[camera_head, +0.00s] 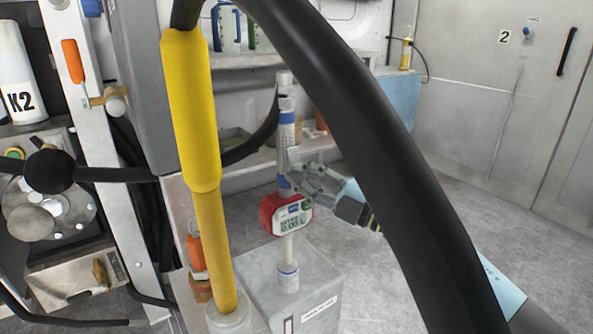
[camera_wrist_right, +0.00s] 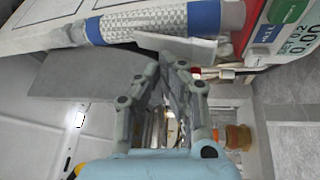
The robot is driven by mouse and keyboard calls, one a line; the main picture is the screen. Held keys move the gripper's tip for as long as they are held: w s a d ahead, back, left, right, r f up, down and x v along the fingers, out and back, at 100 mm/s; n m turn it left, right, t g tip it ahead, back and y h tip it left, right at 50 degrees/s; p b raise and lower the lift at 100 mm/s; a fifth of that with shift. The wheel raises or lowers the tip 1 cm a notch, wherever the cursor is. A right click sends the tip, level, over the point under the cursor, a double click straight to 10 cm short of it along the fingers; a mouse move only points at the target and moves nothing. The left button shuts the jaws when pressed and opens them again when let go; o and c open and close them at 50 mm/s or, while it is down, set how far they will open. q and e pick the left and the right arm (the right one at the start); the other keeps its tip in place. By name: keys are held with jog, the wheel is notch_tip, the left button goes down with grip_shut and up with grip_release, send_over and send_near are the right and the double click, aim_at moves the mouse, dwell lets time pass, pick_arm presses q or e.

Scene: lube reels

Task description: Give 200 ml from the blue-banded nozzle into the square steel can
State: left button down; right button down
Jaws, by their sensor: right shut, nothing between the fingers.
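The blue-banded nozzle (camera_head: 288,150) hangs upright in the head view, with a white grip and blue bands. Its red-framed meter (camera_head: 287,215) reads 0.00 L. Below the meter, its pale spout points down to the top of a grey box-shaped container (camera_head: 312,279), which may be the square steel can; I cannot tell whether the tip is inside. My right gripper (camera_head: 304,180) is shut and empty just right of the nozzle's grip. In the right wrist view the fingers (camera_wrist_right: 170,78) lie below the blue-banded grip (camera_wrist_right: 150,22). My left gripper is out of view.
A thick black hose (camera_head: 365,110) arches across the foreground, hiding part of my right arm. Shelves (camera_head: 265,60) with jugs stand behind. Open floor (camera_head: 500,220) lies at the right.

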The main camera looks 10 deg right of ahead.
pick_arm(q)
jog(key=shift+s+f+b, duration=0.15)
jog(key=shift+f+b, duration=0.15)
pick_arm(e)
jog(key=shift+w+a+f, duration=0.2)
jog(key=shift+w, duration=0.4)
dwell(0.5)
dwell(0.4)
